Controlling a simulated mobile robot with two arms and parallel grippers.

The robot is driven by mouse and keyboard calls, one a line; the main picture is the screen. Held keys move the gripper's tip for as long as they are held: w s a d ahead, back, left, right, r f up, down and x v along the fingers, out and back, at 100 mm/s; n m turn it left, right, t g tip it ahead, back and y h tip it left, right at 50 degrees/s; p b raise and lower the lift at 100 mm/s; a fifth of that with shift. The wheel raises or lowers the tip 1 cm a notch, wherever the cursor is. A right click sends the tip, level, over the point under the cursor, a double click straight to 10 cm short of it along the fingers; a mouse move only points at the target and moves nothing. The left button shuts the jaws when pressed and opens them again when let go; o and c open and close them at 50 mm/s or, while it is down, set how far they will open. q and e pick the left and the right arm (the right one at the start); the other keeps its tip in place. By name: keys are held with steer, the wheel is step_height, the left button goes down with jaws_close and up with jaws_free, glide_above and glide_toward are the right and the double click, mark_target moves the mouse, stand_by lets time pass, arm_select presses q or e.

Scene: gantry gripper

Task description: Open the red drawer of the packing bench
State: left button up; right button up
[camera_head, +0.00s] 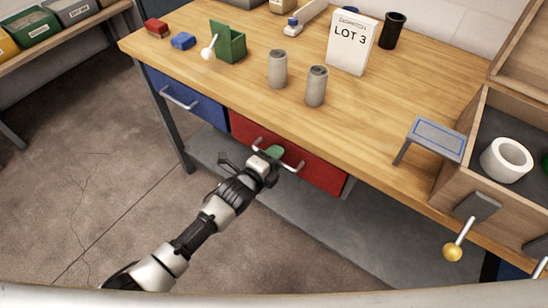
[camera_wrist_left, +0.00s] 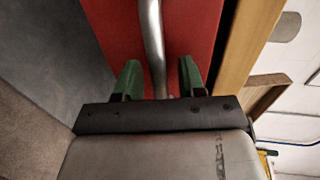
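The red drawer (camera_head: 326,172) is in the front of the wooden packing bench (camera_head: 395,122), right of a blue drawer, and looks shut. Its grey bar handle (camera_head: 291,166) is partly covered by my left gripper (camera_head: 272,154). In the left wrist view, the red front (camera_wrist_left: 112,30) fills the middle. The handle (camera_wrist_left: 152,40) runs between the two green fingers of my left gripper (camera_wrist_left: 159,78). The fingers stand apart, with a gap on each side of the bar. My right gripper is in neither view.
The blue drawer (camera_head: 188,98) is to the left. Two grey cans (camera_head: 278,69), a LOT 3 sign (camera_head: 352,42) and a green box (camera_head: 229,42) stand on the bench. A lever with a yellow knob (camera_head: 453,252) sticks out at right. The floor (camera_head: 85,165) in front is clear.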

arm_select(q)
steer(key=shift+c, duration=0.5)
jaws_close()
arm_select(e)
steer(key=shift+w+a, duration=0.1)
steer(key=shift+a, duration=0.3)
arm_select(q)
steer(key=shift+s+a+p, duration=0.3)
steer(key=f+p+v, duration=0.2)
steer(key=p+v, duration=0.2)
steer(key=v, duration=0.8)
steer(key=f+p+v, duration=0.2)
steer(key=p+v, duration=0.1)
steer(key=v, duration=0.9)
steer(key=shift+s+a+f+p, duration=0.3)
steer(key=shift+f+p, duration=0.05)
steer(key=shift+p, duration=0.05)
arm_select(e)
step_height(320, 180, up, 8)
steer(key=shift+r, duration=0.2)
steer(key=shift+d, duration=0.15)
